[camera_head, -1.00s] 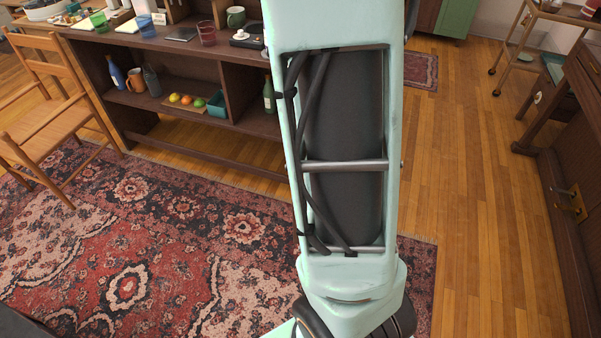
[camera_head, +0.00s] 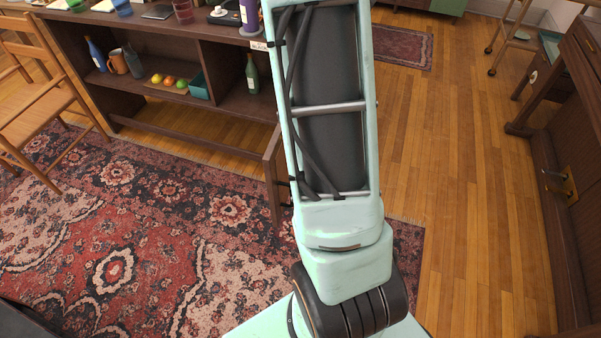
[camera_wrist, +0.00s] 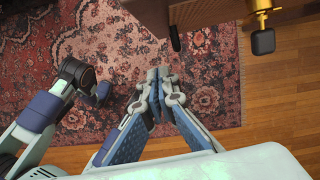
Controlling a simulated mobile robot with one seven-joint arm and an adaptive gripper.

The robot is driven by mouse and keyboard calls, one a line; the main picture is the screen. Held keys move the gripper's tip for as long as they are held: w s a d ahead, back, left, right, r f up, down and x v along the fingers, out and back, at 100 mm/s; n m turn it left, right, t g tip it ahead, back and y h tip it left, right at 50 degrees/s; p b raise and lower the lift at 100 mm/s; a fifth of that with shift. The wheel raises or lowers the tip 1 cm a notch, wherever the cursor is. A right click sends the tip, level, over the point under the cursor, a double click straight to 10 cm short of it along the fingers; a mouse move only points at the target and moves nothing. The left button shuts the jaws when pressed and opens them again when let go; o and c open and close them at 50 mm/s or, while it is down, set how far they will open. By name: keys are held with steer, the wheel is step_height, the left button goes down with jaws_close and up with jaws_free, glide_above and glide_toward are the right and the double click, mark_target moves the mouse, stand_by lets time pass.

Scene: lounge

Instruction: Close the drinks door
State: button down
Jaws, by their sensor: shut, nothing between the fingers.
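A dark brown wooden panel (camera_head: 273,175) stands out from the front of the sideboard, just left of my arm in the head view. It looks like the open drinks door, and my arm hides most of it. In the wrist view a brown wooden panel (camera_wrist: 215,9) crosses the top edge, with a brass handle with a black end (camera_wrist: 262,38) at its right. My gripper (camera_wrist: 160,74) is shut and empty. Its fingertips appear below the panel in that picture, with a visible gap between them. The head view does not show my gripper.
The sideboard (camera_head: 160,55) holds bottles, a mug and fruit on its shelf. A wooden chair (camera_head: 40,110) stands at the left. A dark wooden cabinet (camera_head: 560,225) with a brass fitting is at the right. The patterned rug (camera_head: 150,240) and bare wood floor (camera_head: 460,150) between are clear.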

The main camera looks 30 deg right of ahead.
steer(key=w+a+f+b, duration=0.1)
steer(key=w+a+f, duration=0.2)
steer(key=f, duration=0.2)
steer(key=shift+w+a, duration=0.25)
steer(key=shift+w, duration=0.15)
steer(key=shift+r, duration=0.1)
